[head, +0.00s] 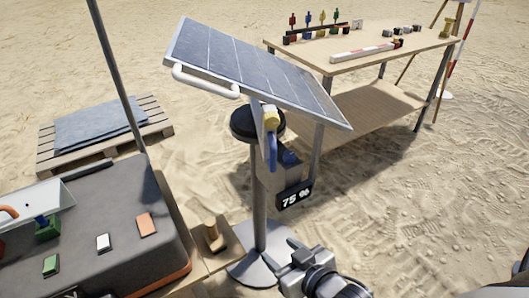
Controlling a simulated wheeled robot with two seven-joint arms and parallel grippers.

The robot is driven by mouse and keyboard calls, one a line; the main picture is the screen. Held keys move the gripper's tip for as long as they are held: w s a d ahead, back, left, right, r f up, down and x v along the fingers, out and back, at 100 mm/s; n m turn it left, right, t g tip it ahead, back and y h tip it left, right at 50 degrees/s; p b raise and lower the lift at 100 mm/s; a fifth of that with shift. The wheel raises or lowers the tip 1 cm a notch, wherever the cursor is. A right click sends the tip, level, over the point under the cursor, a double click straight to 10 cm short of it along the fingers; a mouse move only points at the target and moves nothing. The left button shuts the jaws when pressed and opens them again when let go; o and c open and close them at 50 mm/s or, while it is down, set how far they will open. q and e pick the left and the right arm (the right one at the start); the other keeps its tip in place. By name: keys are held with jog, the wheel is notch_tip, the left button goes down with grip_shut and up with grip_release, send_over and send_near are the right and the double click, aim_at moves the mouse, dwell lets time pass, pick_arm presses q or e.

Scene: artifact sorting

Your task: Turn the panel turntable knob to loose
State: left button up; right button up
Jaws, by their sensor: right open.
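The solar panel (255,68) is tilted on a grey post (260,205) with a round base, in the middle of the head view. Below the panel is a black round turntable (248,124). A small yellow knob (271,118) sits at the turntable's near right side, and a blue lever-like part (272,150) hangs below it. I cannot read any loose or tight marking. My right gripper (284,262) is open and empty, low in front of the post and well below the knob, apart from both. My left gripper is not in view.
A display box (294,197) reading 75 % hangs beside the post. A white handle (205,84) juts from the panel's left edge. A grey case (120,225) stands at lower left, a pallet (160,128) behind it. A wooden table (400,52) is at back right. Sand at right is clear.

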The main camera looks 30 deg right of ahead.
jog(key=w+d+m+t+h+b, duration=0.1)
jog(key=w+d+t+h+b, duration=0.1)
jog(key=w+d, duration=0.35)
jog(key=m+t+h+b, duration=0.1)
jog(key=t+h+b, duration=0.1)
jog(key=t+b, duration=0.1)
send_near(292, 159)
jog(key=w, duration=0.6)
jog(key=w+d, duration=0.1)
jog(key=w, duration=0.3)
jog(key=shift+w, duration=0.1)
jog(key=shift+w+d, duration=0.15)
jog(key=shift+w, duration=0.55)
jog(key=shift+c, duration=0.3)
jog(key=c, duration=0.9)
